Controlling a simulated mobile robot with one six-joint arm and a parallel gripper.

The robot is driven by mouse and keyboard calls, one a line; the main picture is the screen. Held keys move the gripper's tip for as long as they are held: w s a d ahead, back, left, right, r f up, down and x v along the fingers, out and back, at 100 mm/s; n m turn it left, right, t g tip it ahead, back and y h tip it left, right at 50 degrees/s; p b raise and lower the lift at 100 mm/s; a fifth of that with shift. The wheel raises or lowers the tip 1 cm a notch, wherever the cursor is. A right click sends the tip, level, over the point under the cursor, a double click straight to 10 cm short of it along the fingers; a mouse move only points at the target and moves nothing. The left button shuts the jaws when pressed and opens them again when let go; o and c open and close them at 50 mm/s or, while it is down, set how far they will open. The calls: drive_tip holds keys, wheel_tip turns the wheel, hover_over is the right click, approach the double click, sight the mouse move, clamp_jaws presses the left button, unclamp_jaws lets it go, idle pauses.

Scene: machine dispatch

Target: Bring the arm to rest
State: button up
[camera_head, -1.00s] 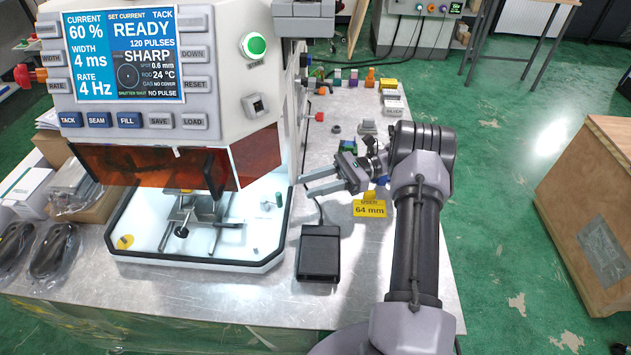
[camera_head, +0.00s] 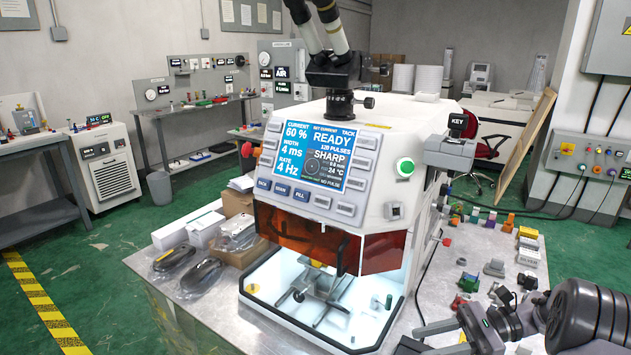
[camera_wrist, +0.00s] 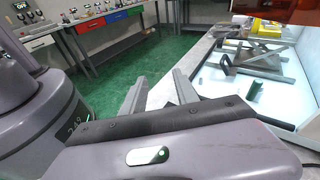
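My gripper (camera_head: 424,341) is at the lower right of the head view, beside the front right corner of the welding machine (camera_head: 350,150). Its two fingers are apart with nothing between them. The wrist view also shows my gripper (camera_wrist: 157,85) open and empty, with the pale bench edge and green floor beyond the fingertips. My arm comes in from the lower right corner, partly cut off by the frame.
The machine's lit tray (camera_head: 290,318) holds a steel fixture (camera_head: 322,288) and stands left of my gripper. Small coloured parts and a grey block (camera_head: 494,267) stand behind the gripper.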

drive_tip(key=s+a+r+n+g+h, duration=0.1)
drive_tip(key=s+a+r+n+h, duration=0.5)
drive_tip(key=s+a+r+h, duration=0.3)
drive_tip(key=s+a+r+n+t+h, duration=0.1)
drive_tip(key=s+a+n+t+h, duration=0.1)
drive_tip(key=s, duration=0.4)
drive_tip(key=s+a+r+n+t+h, duration=0.1)
drive_tip(key=s+r+n+t+h, duration=0.1)
drive_tip(key=s+n+t, duration=0.2)
drive_tip(key=shift+s+a+r+t, duration=0.15)
drive_tip(key=shift+s+a+t, duration=0.25)
drive_tip(key=shift+s+t, duration=0.5)
drive_tip(key=shift+s, duration=0.15)
